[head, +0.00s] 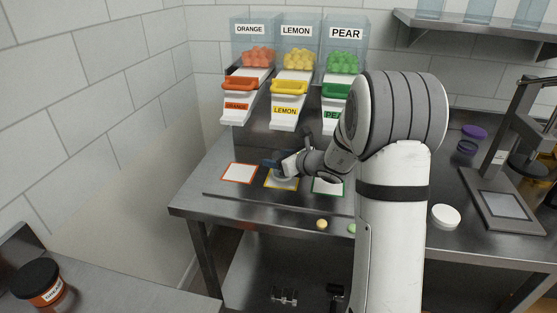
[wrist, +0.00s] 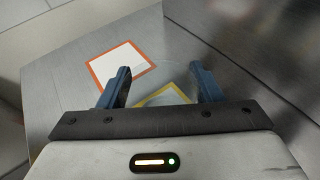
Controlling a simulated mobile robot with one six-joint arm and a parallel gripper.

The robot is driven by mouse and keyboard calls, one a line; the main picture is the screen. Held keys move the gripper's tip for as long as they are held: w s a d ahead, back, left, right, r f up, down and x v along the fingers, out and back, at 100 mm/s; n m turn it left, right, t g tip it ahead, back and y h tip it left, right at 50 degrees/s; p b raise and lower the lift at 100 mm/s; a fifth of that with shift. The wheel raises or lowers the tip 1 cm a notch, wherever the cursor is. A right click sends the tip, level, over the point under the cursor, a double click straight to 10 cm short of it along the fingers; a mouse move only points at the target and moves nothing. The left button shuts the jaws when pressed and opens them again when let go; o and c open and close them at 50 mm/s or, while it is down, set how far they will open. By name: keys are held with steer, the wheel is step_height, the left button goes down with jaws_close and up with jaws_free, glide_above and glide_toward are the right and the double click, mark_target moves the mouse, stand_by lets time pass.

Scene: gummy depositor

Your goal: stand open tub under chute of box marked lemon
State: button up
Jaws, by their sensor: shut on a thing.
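The box marked LEMON (head: 298,54) holds yellow gummies and stands between the ORANGE and PEAR boxes. Its white chute (head: 286,112) slopes down toward me, with a yellow handle (head: 289,88). Below it a yellow-edged square (head: 281,184) lies on the steel counter. My gripper (head: 282,167) is low over this square, under the chute. In the wrist view my gripper (wrist: 162,88) has its blue fingers apart, shut on the tub. The tub (head: 284,179) is hard to make out, pale and partly hidden by the gripper; I cannot tell if it touches the counter.
An orange-edged square (head: 239,173) is to the left, a green-edged one (head: 328,187) to the right, partly behind my arm. Loose gummies (head: 321,224) lie near the front edge. A white round thing (head: 446,216) and a scale-like stand (head: 501,205) are at right.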

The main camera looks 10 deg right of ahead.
steer(key=shift+w+f, duration=0.2)
steer(key=shift+f, duration=0.15)
steer(key=shift+f, duration=0.1)
steer(key=shift+f, duration=0.15)
steer(key=o, duration=1)
